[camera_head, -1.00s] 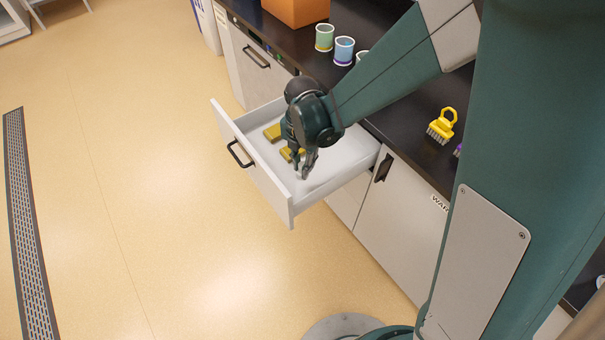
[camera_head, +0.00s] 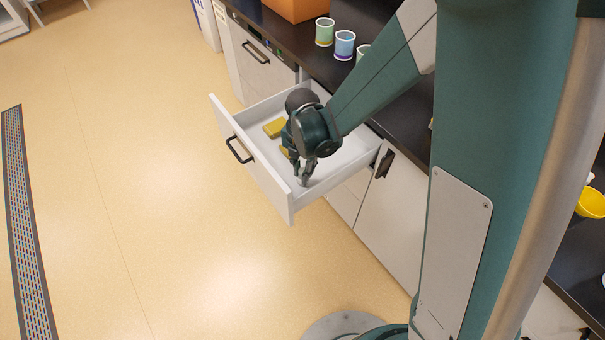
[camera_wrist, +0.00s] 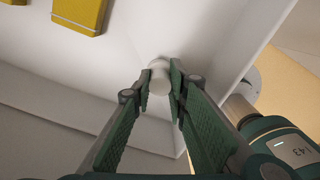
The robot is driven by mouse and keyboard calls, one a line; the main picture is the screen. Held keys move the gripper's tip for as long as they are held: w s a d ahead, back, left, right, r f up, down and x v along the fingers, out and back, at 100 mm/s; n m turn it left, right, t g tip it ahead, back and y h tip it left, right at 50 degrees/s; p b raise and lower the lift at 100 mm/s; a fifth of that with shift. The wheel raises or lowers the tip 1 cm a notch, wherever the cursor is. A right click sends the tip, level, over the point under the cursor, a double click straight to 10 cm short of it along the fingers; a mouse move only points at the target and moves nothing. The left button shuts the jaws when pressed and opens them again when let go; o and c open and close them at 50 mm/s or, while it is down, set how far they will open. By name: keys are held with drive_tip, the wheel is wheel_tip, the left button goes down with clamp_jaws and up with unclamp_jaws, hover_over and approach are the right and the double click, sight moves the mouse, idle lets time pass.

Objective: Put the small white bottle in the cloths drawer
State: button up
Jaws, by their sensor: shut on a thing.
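The small white bottle (camera_wrist: 159,76) is between my fingertips in the wrist view, with its round white end showing past them. My gripper (camera_wrist: 160,88) is shut on it. In the head view my gripper (camera_head: 302,175) points down inside the open white drawer (camera_head: 258,168), near its front right corner. The bottle is mostly hidden there by the fingers. I cannot tell whether the bottle touches the drawer floor. Yellow cloths (camera_head: 274,128) lie in the drawer to the left of my gripper, and one also shows in the wrist view (camera_wrist: 80,12).
The drawer front has a black handle (camera_head: 239,149). Cups (camera_head: 344,46) and an orange box (camera_head: 296,8) stand on the dark counter (camera_head: 285,42) above. A yellow bowl (camera_head: 591,203) is at the far right. The floor in front of the drawer is clear.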

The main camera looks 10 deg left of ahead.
sight(302, 171)
drive_tip(key=shift+f, duration=0.45)
drive_tip(key=shift+f, duration=0.2)
drive_tip(key=o, duration=0.9)
drive_tip(key=shift+r, duration=0.15)
drive_tip(key=shift+r+p, duration=1.55)
drive_tip(key=shift+r, duration=4.5)
drive_tip(key=shift+d+r, duration=0.1)
